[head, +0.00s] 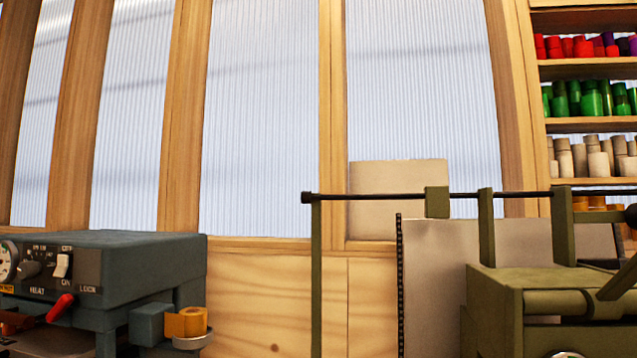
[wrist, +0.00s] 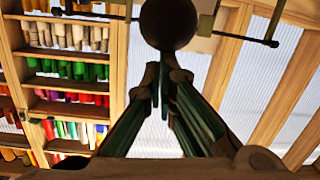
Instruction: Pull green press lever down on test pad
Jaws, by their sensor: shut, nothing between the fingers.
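A blue-grey machine (head: 140,258) stands at the left of the head view, with a dial, switches and a red lever (head: 60,308). An olive-green press-like frame (head: 500,305) stands at the right, with a slanted olive bar (head: 620,278) and a dark round knob (head: 631,216) cut off by the picture edge. In the wrist view my gripper (wrist: 160,85) is shut with nothing between its dark green fingers. A dark ball (wrist: 168,22) shows just beyond the fingertips; I cannot tell whether they touch it. I cannot make out a test pad.
A thin dark rod (head: 400,195) on olive posts runs across the right side, with pale sheets (head: 440,280) behind it. An orange roll (head: 187,322) sits beside the blue-grey machine. Shelves (head: 590,125) of coloured rolls stand at the back right.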

